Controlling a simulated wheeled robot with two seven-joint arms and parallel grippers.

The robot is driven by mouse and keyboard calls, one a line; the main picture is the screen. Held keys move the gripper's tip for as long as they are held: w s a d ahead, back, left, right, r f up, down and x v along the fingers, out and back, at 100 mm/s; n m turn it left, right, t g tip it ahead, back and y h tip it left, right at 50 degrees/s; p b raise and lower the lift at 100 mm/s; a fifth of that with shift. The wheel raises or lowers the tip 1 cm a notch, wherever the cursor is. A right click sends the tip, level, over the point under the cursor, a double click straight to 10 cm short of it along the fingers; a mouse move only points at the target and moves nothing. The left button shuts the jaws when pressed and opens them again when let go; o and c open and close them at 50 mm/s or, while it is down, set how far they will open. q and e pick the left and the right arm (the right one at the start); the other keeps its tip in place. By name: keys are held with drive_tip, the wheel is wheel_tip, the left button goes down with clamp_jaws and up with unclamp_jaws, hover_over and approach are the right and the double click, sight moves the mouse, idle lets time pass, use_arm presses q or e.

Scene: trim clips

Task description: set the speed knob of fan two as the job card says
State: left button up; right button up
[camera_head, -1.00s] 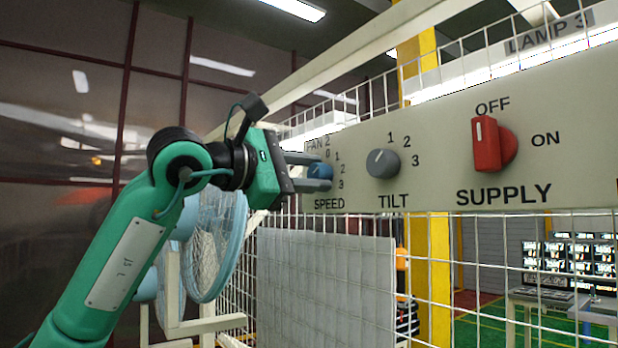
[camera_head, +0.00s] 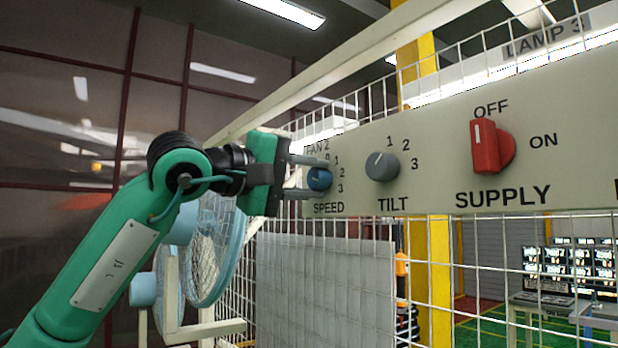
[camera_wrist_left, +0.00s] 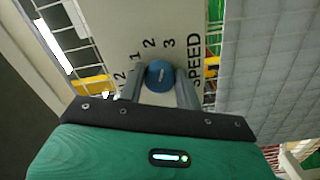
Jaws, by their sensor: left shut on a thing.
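The blue speed knob (camera_head: 319,180) sits at the left end of the pale control panel (camera_head: 440,185), under a "FAN 2" label and above "SPEED". My left gripper (camera_head: 321,177) is shut on it, one finger above and one below in the head view. In the left wrist view the knob (camera_wrist_left: 160,75) is between the two fingers. Its short white mark points roughly toward the 2 and 3 side, nearer 3, but it is too small to read exactly. The 0 is partly hidden by the upper finger in the head view. No job card shows. My right gripper is not in view.
The grey tilt knob (camera_head: 382,166) is just right of the speed knob. The red supply switch (camera_head: 487,146) is farther right. Light blue fans (camera_head: 215,250) stand behind wire mesh (camera_head: 435,260) below my arm.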

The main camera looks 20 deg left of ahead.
use_arm(q)
drive_tip(key=shift+f+m, duration=0.1)
drive_tip(key=shift+m, duration=0.8)
drive_tip(key=o, duration=1)
drive_tip(key=shift+c, duration=0.2)
